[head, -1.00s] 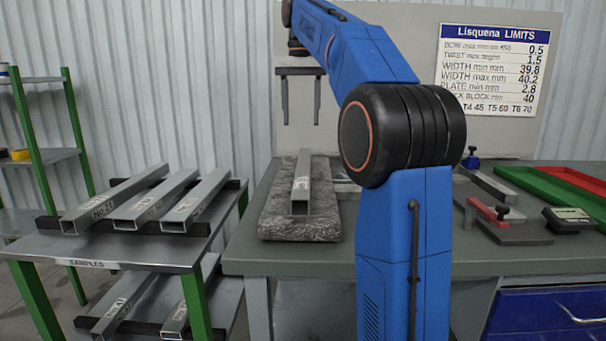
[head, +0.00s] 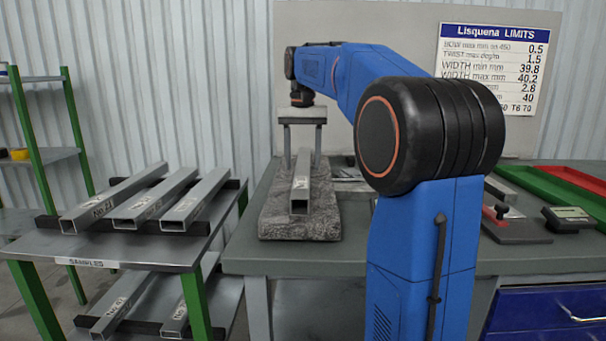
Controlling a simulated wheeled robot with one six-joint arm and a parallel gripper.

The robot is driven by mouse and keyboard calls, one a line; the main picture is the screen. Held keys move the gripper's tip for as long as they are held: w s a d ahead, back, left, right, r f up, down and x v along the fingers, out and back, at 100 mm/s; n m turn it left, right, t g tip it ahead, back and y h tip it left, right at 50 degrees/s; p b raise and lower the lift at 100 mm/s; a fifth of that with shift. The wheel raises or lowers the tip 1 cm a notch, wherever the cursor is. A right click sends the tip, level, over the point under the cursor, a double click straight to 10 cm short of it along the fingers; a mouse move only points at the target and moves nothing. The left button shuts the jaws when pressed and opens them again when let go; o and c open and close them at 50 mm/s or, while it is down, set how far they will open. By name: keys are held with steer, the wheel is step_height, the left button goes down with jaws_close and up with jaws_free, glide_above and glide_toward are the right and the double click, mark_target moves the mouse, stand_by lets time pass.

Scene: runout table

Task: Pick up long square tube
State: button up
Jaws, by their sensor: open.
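A long grey square tube (head: 300,183) lies on a dark grey, rough-textured block (head: 268,214) on the bench, its open end facing me. My gripper (head: 303,160) points down over the far part of this tube, with one finger on each side of it. The fingers are open, and I cannot tell whether they touch the tube or the block. Several similar square tubes rest on the samples shelf at the left, such as one marked tube (head: 145,206) in the middle of its top level.
The samples shelf (head: 100,250) stands left of the bench (head: 420,258). A green tray (head: 550,188), a red tray (head: 580,185) and a small gauge (head: 568,219) are at the right. A limits sign (head: 490,65) hangs behind. My arm hides the bench's middle.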

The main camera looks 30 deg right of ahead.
mark_target(304, 166)
steer(key=shift+f, duration=1.3)
steer(key=shift+c, duration=0.3)
jaws_close()
steer(key=shift+r, duration=0.1)
step_height(304, 166, up, 9)
steer(key=shift+f, duration=0.1)
steer(key=shift+s+f, duration=0.15)
steer(key=shift+f, duration=1.35)
steer(key=shift+s, duration=0.15)
